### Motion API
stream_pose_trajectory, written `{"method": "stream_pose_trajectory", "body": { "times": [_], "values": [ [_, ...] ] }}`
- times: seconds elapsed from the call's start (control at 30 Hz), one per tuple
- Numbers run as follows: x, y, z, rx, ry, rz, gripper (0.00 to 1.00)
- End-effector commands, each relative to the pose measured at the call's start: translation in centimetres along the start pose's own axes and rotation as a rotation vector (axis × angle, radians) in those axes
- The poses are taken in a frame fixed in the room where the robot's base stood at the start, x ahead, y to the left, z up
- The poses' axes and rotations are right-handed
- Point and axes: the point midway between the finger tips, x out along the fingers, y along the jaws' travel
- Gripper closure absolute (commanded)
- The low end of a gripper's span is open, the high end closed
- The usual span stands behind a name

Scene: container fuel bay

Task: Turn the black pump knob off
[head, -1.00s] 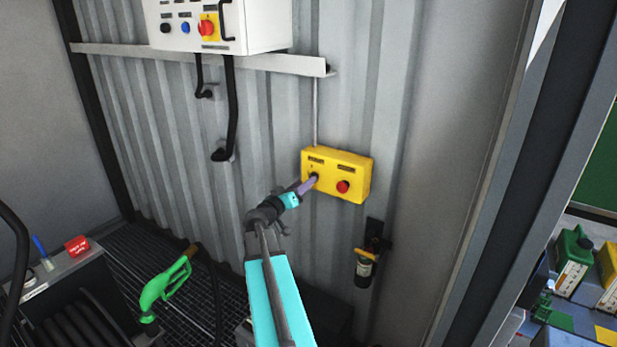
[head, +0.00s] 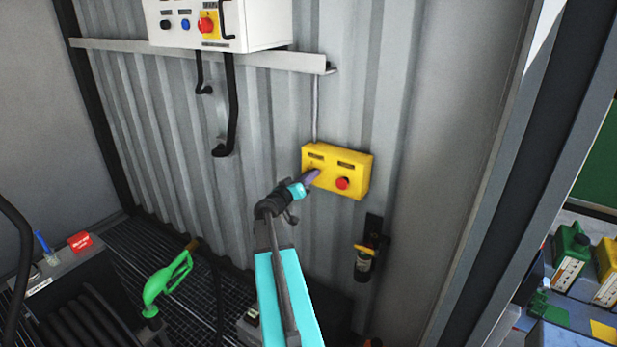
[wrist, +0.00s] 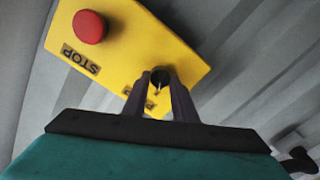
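The yellow pump box (head: 330,186) is fixed to the corrugated wall; it also fills the upper middle of the wrist view (wrist: 125,45). The black pump knob (wrist: 160,78) is on one end of the box, between my fingertips in the wrist view, with a pale mark near it. Its exact turn angle is hard to read. My gripper (head: 315,177) is at the box's left part, and its fingers (wrist: 160,86) look closed against both sides of the knob. In the head view the gripper hides the knob. A red button (wrist: 90,27) marked STOP is beside it (head: 342,183).
A white control box (head: 270,25) with several controls hangs above, over a metal rail (head: 180,53). A small cylinder on a black bracket (head: 364,262) is below right. A green fuel nozzle (head: 165,280) stands lower left.

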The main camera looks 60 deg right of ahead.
Motion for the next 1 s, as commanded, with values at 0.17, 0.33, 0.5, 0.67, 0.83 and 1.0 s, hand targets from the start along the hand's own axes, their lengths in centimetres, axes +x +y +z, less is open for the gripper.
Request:
{"method": "stream_pose_trajectory", "body": {
  "times": [0.17,0.33,0.5,0.67,0.83,1.0],
  "values": [
    [-0.28,0.00,-0.04,0.000,0.000,0.000,0.97],
    [-0.05,0.01,0.02,-0.009,0.001,0.001,0.97],
    [0.01,0.00,0.07,-0.040,0.002,0.002,0.97],
    [0.03,-0.06,0.19,-0.094,0.002,0.003,0.97],
    [0.05,-0.08,0.19,-0.176,0.003,0.004,0.97],
    [0.07,-0.10,0.20,-0.280,0.004,0.005,0.97]
  ]
}}
